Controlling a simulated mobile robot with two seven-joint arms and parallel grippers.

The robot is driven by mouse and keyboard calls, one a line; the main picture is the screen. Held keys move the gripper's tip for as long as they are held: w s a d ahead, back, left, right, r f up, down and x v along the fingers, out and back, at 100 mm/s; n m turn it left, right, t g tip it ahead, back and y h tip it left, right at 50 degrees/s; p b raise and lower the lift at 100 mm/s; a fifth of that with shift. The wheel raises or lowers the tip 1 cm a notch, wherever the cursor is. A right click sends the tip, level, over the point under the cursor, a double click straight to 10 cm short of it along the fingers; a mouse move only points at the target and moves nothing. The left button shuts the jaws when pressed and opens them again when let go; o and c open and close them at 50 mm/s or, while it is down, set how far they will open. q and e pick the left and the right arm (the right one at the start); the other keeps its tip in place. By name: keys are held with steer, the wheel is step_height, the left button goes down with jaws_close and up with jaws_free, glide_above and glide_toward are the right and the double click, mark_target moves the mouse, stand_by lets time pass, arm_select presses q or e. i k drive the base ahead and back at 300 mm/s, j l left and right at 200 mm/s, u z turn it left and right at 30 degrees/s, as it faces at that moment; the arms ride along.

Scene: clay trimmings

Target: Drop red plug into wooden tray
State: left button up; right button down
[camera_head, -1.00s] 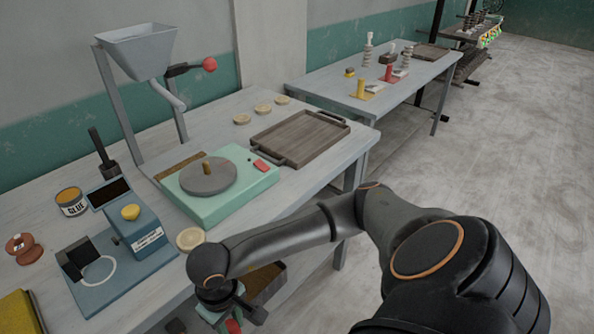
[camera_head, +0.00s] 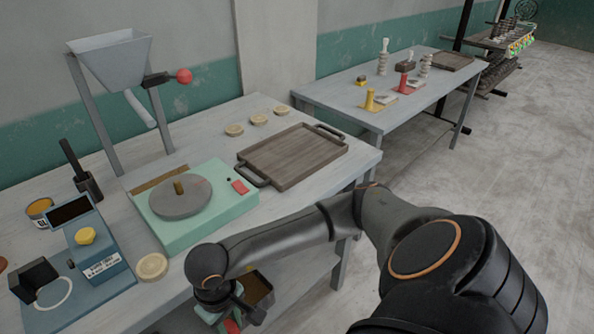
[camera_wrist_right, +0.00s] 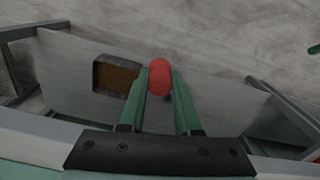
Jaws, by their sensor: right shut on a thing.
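The red plug (camera_wrist_right: 160,78) is between the fingertips of my right gripper (camera_wrist_right: 159,92), which is shut on it. In the head view a bit of the red plug (camera_head: 231,326) shows at the bottom edge, below the wrist of my right gripper (camera_head: 222,318). The gripper is beside the front edge of the workbench, away from the tray. The empty wooden tray (camera_head: 292,158), with dark handles, lies on the bench's right part. My left gripper is out of view.
A green turntable machine (camera_head: 200,222) stands left of the tray, with a hopper (camera_head: 110,62) behind it. Several pale discs (camera_head: 259,119) lie near the wall. A blue device (camera_head: 100,260) is at left. A brown-filled bin (camera_wrist_right: 116,77) sits on a lower shelf.

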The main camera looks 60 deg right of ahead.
mark_target(299, 154)
steer(key=k+l, duration=0.1)
steer(key=l, duration=0.4)
steer(key=k+l, duration=0.1)
steer(key=l, duration=0.95)
steer(key=k+u, duration=0.05)
